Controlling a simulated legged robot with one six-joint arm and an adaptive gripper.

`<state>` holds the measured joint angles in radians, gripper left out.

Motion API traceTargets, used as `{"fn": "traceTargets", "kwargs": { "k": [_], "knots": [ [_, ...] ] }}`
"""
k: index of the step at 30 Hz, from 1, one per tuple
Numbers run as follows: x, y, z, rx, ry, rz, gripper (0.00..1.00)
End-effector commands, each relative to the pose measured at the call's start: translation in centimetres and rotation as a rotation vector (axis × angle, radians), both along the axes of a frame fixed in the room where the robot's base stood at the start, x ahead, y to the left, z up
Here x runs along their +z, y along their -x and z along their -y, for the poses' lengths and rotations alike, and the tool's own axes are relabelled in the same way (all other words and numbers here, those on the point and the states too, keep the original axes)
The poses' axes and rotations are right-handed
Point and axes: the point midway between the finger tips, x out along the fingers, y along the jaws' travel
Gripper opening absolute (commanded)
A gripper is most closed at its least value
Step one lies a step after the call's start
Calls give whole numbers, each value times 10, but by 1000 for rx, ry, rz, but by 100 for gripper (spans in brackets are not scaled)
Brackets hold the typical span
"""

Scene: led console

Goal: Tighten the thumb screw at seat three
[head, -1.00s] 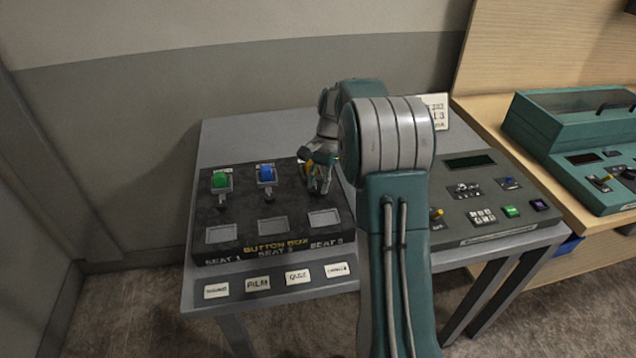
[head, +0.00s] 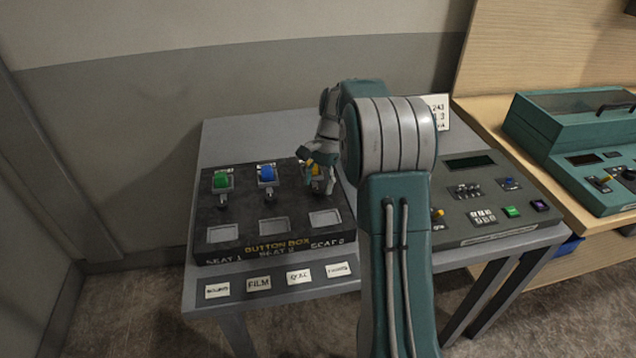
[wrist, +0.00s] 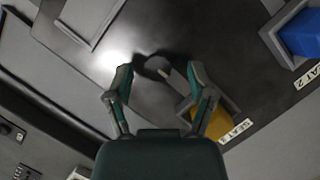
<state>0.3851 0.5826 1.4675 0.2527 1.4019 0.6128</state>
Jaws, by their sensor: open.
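The black button box (head: 240,229) stands on the grey table. At seat three, the yellow button (head: 316,171) shows partly behind my gripper (head: 314,168) in the head view. In the wrist view the yellow button (wrist: 207,122) sits by its SEAT 3 label, close to the right finger. A dark round knob, the thumb screw (wrist: 156,66), lies between and just beyond the open fingertips of my gripper (wrist: 157,78). The fingers seem apart from it, but the height gap cannot be judged. In the head view the seat three screw is mostly hidden by my gripper.
A green button (head: 221,180) and a blue button (head: 267,173) stand at seats one and two, each with a knob in front. Small cards (head: 259,283) lie along the table front. A grey console (head: 485,205) lies right of my arm. A teal case (head: 570,140) is further right.

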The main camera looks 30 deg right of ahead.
Motion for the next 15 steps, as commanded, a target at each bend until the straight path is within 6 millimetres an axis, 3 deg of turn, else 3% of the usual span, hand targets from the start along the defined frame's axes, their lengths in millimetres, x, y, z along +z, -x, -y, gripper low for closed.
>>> {"fn": "traceTargets", "kwargs": {
  "k": [7, 15],
  "knots": [
    [9, -2, 4, 0, 1, 0, 71],
    [57, -12, 22, -1, 2, 2, 71]
  ]
}}
